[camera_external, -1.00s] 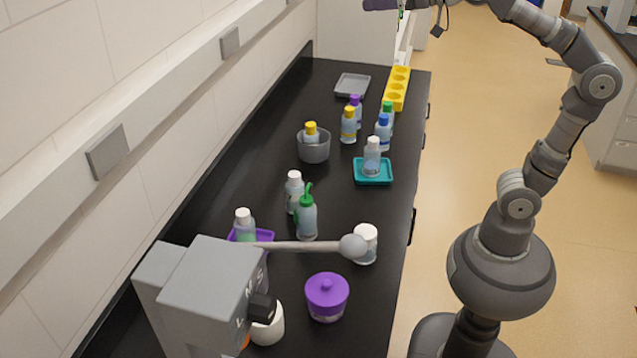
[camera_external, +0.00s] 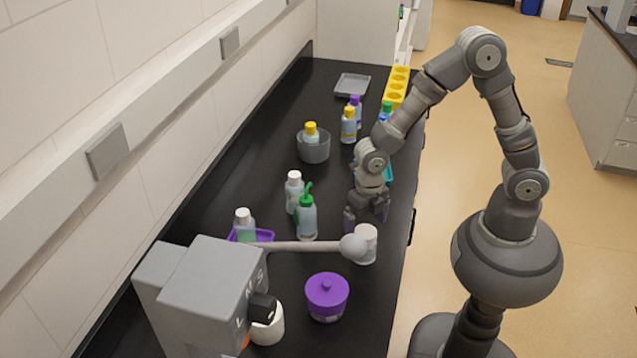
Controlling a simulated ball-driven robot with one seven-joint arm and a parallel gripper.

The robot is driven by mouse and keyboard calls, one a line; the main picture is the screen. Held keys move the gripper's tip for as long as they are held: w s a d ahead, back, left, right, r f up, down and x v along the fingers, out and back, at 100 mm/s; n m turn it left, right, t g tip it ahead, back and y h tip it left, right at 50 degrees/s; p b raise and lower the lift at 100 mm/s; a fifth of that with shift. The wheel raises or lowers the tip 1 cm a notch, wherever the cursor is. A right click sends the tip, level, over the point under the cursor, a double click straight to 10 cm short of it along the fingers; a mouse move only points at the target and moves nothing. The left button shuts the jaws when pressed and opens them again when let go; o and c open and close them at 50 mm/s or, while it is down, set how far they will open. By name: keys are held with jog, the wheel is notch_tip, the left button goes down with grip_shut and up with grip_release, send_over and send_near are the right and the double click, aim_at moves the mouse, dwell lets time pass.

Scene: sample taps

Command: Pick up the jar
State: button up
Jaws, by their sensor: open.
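Two jar-like containers stand on the black bench. A squat jar with a purple knobbed lid (camera_external: 326,297) is near the front of the bench. A small clear jar with a white lid (camera_external: 367,242) stands behind it and to the right, partly covered by the round tip of a grey lever. My gripper (camera_external: 367,215) is open, pointing down, just behind the white-lidded jar and apart from the purple-lidded one. I cannot tell its exact height or whether anything is between its fingers.
A grey machine (camera_external: 205,295) with the lever reaches over the front. A grey bowl (camera_external: 314,151) holds a yellow-capped bottle. My arm mostly hides a teal tray (camera_external: 389,170).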

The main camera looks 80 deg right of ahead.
jog(key=f+b, duration=0.1)
jog(key=f, duration=0.1)
jog(key=f+b, duration=0.1)
jog(key=f, duration=0.2)
jog(key=f+b, duration=0.1)
jog(key=f, duration=0.2)
jog(key=shift+a+b, duration=0.25)
jog(key=shift+b, duration=0.05)
jog(key=shift+s+r, duration=0.1)
jog(key=shift+r, duration=0.05)
jog(key=shift+c, duration=0.2)
jog(key=c, duration=1)
